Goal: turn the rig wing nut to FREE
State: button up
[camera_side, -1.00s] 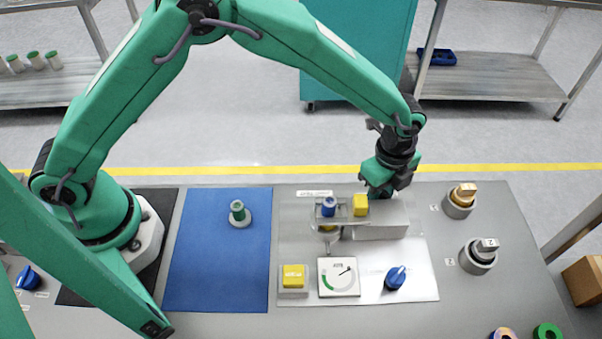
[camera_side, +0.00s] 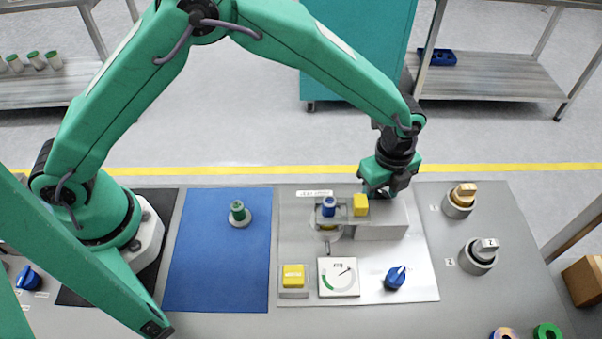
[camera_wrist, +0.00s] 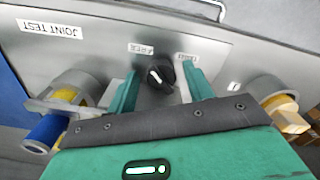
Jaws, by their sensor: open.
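The rig wing nut (camera_wrist: 160,77) is a dark knob with a pale mark, on the grey metal face in the wrist view. Two small labels stand beyond it: one reads like FREE (camera_wrist: 141,48), the other like TIGHT (camera_wrist: 186,57). The pale mark sits on the knob's left part, nearer the FREE label's side, but its exact pointing is hard to tell. My gripper (camera_wrist: 159,84) is open, with one green finger on each side of the knob; contact cannot be seen.
A gauge (camera_side: 338,277), a yellow button (camera_side: 293,276) and a blue knob (camera_side: 395,278) are nearer the front. Two knobs (camera_side: 460,201) (camera_side: 479,255) stand at right. The blue mat (camera_side: 215,265) is mostly clear.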

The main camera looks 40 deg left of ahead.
aim_at(381, 194)
jog(key=m, duration=0.4)
jog(key=shift+w+m, duration=0.1)
jog(key=shift+m, duration=0.2)
notch_tip(381, 194, up, 8)
jog(key=shift+r, duration=0.1)
jog(key=s+a+r+n+t, duration=0.1)
jog(key=s+a+r+n, duration=0.2)
jog(key=a+r+n, duration=0.3)
jog(key=s+a+r+n+t, duration=0.1)
jog(key=s+a+r+n, duration=0.2)
jog(key=a+r+n, duration=0.4)
jog(key=shift+a+r+t+h, duration=0.35)
jog(key=shift+a+r, duration=0.55)
jog(key=shift+a, duration=1.9)
jog(key=shift+s, duration=0.15)
